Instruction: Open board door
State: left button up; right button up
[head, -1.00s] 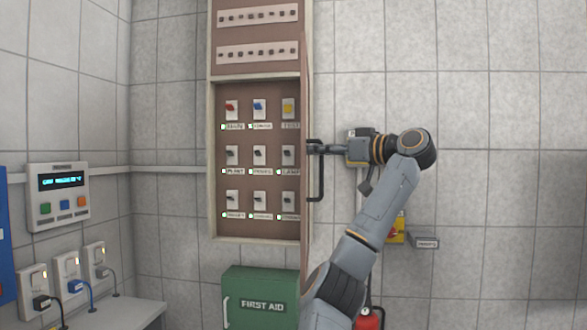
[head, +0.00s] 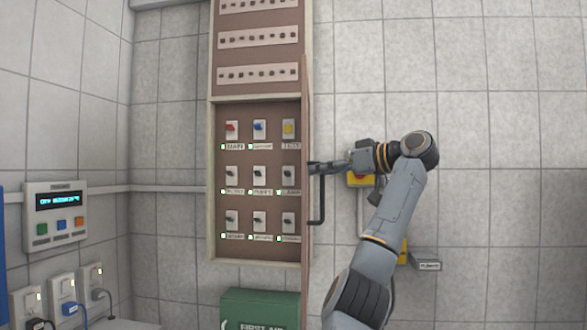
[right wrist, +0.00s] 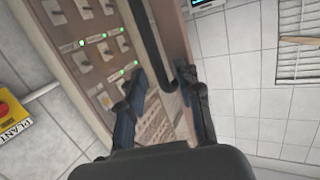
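The board (head: 212,180) is a tall brown wall cabinet with a pale frame and rows of labelled switches, in the middle of the head view. Its door (head: 306,110) stands swung out on the right side, seen almost edge-on, so the switches are exposed. A black bar handle (head: 321,207) is on the door. My right gripper (head: 318,168) is at the handle's upper end. In the right wrist view its fingers (right wrist: 163,80) are apart, with the black handle (right wrist: 148,45) between them and gaps visible. Whether a finger touches it is unclear. My left gripper is out of view.
A green first aid box (head: 260,306) is below the board. A panel with a blue display (head: 57,201) and plugged sockets (head: 68,290) are at the left. Yellow-and-red wall boxes (head: 361,181) sit behind my right arm.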

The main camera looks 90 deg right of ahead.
jog(key=s+d+p, duration=0.1)
jog(key=s+p, duration=0.9)
jog(key=s, duration=0.4)
jog(key=shift+s+r, duration=0.3)
jog(key=shift+r, duration=0.15)
dwell(0.7)
